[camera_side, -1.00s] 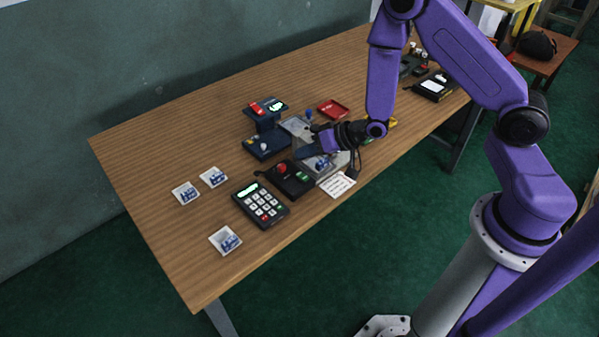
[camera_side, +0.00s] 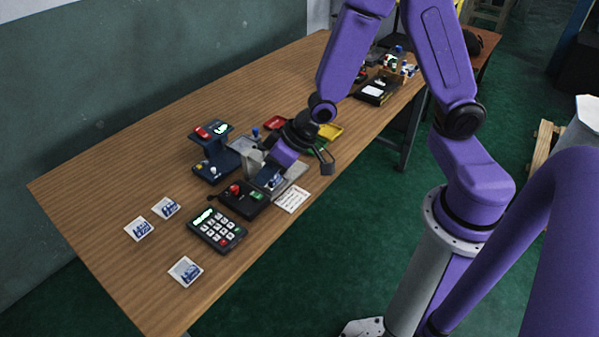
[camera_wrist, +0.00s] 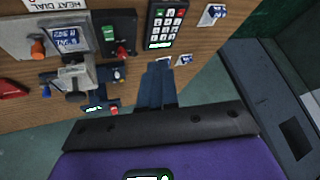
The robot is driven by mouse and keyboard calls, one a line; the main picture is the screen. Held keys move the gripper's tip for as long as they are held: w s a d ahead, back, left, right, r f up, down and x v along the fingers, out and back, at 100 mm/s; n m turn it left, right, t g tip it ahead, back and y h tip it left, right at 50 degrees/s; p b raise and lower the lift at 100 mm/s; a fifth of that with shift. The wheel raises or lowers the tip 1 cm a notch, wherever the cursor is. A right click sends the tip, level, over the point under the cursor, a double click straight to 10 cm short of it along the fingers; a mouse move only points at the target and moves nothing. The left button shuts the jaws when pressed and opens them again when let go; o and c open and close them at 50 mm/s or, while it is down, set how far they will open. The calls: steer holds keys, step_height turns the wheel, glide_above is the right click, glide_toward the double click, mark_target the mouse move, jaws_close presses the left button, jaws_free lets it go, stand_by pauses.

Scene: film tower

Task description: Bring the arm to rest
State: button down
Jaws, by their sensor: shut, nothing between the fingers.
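My purple gripper (camera_side: 285,153) hangs over the grey device (camera_side: 293,170) on the wooden table in the side view. Its fingertips are hard to make out there. In the wrist view its dark blue fingers (camera_wrist: 158,84) are together with nothing between them. They point across the table edge area, to the right of the grey device in that picture. I cannot tell how high above the table they are. The arm is bent, with its forearm reaching down to the table from above.
Around the gripper stand a dark blue stand (camera_side: 213,167), a box with a red knob (camera_side: 240,198), a keypad (camera_side: 216,230), a red tray (camera_side: 275,122) and a yellow tray (camera_side: 330,131). White squares with blue marks (camera_side: 186,271) lie at the near left. The far-left tabletop is clear.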

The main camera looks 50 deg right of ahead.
steer(key=s+d+r+n+g+h, duration=0.1)
steer(key=s+d+r+n, duration=0.1)
steer(key=s, duration=0.5)
steer(key=s+d+r+n+g+h, duration=0.1)
steer(key=s+r+n, duration=0.3)
steer(key=s, duration=0.4)
steer(key=s+d+r+n+g+h, duration=0.2)
steer(key=s+d+r+n+g, duration=0.1)
steer(key=s, duration=0.4)
step_height(320, 180, up, 2)
steer(key=shift+s+d+r, duration=0.2)
steer(key=shift+d, duration=0.3)
